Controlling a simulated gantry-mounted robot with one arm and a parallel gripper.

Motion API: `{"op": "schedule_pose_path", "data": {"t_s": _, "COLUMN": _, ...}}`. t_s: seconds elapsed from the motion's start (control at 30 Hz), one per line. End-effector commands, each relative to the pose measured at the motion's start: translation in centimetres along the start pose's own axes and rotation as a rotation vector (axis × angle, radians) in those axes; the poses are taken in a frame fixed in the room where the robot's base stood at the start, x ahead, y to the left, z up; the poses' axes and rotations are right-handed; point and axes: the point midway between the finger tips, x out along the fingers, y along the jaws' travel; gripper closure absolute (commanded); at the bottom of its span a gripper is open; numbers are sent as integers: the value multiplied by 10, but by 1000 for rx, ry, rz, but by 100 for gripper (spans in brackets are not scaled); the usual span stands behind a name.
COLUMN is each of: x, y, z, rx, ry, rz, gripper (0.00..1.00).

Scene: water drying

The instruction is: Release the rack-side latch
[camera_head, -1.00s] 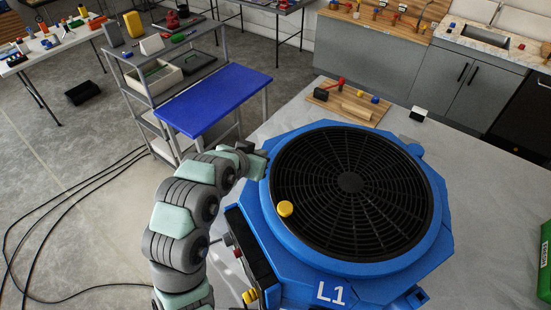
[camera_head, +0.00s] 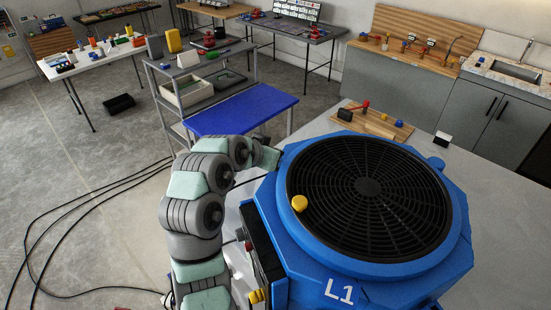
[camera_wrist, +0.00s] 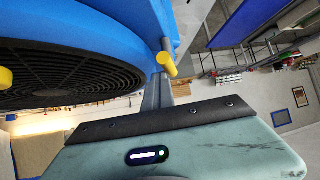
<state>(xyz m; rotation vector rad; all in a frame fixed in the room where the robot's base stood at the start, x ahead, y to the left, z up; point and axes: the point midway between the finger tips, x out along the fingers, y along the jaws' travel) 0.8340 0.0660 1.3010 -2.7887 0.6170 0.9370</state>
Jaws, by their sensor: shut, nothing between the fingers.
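A yellow knob (camera_head: 299,203) sits on the lid's left rim; a yellow knob also shows at the left edge of the wrist view (camera_wrist: 4,78). In the wrist view a yellow-ended latch handle (camera_wrist: 167,62) stands out from the blue side. My gripper (camera_head: 272,158) is at the machine's rack-facing side in the head view, which hides that latch. In the wrist view my gripper's narrow grey fingers (camera_wrist: 156,92) are shut close to the handle; contact is unclear.
The grey shelf rack (camera_head: 205,95) and a blue-topped table (camera_head: 245,108) stand beyond my arm. A wooden board (camera_head: 372,123) with small parts and a white block (camera_head: 442,139) lie behind the machine. Another yellow part (camera_head: 256,296) is on the machine's front left. Cables cross the floor.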

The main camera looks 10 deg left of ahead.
Motion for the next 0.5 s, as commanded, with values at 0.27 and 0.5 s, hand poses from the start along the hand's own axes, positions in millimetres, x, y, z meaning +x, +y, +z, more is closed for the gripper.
{"op": "schedule_pose_path", "data": {"t_s": 0.27, "x": 8, "y": -4, "z": -5, "rx": -3, "ry": 0, "rz": -7, "gripper": 100}}
{"op": "schedule_pose_path", "data": {"t_s": 0.5, "x": 7, "y": -3, "z": -6, "rx": -2, "ry": 0, "rz": -6, "gripper": 100}}
